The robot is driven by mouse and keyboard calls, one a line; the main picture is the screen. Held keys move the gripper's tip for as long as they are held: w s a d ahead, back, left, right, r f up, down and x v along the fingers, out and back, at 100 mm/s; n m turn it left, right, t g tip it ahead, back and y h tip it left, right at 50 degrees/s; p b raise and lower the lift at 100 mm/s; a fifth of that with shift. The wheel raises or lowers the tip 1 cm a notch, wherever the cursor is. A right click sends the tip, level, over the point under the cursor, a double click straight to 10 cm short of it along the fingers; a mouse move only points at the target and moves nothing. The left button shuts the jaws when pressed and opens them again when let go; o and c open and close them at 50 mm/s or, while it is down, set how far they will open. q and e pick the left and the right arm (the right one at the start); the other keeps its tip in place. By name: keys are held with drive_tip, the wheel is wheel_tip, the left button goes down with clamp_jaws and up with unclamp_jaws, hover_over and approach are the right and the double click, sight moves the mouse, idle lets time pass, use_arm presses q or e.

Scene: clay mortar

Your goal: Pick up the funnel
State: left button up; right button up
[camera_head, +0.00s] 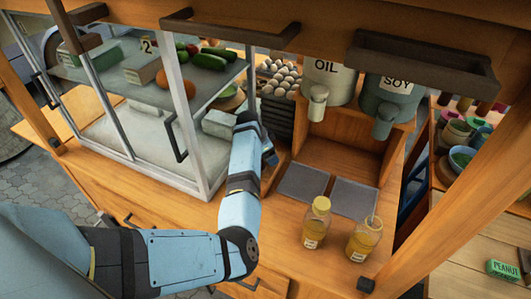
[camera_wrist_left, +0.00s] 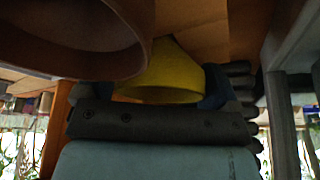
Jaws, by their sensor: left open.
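A yellow funnel (camera_wrist_left: 165,75) shows in the left wrist view, its wide round mouth facing the camera, just beyond the dark hand part of my left gripper (camera_wrist_left: 160,118). The gripper is open. Its fingertips are not clear, and I cannot tell whether they touch the funnel. In the head view my left arm reaches in from the left and bends up beside the glass case, where the left gripper (camera_head: 268,150) is mostly hidden behind the wrist. I cannot make out the funnel for certain there. My right gripper is not in view.
A glass case (camera_head: 190,120) with vegetables stands left of the arm. OIL (camera_head: 327,80) and SOY (camera_head: 392,95) dispensers sit on a wooden shelf. Two yellow jars (camera_head: 316,225) (camera_head: 364,240) stand at the counter front. A large brown round rim (camera_wrist_left: 85,65) is close in the wrist view.

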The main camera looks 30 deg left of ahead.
use_arm(q)
drive_tip(key=c, duration=0.7)
drive_tip(key=shift+r+p, duration=2.6)
drive_tip(key=shift+r, duration=9.95)
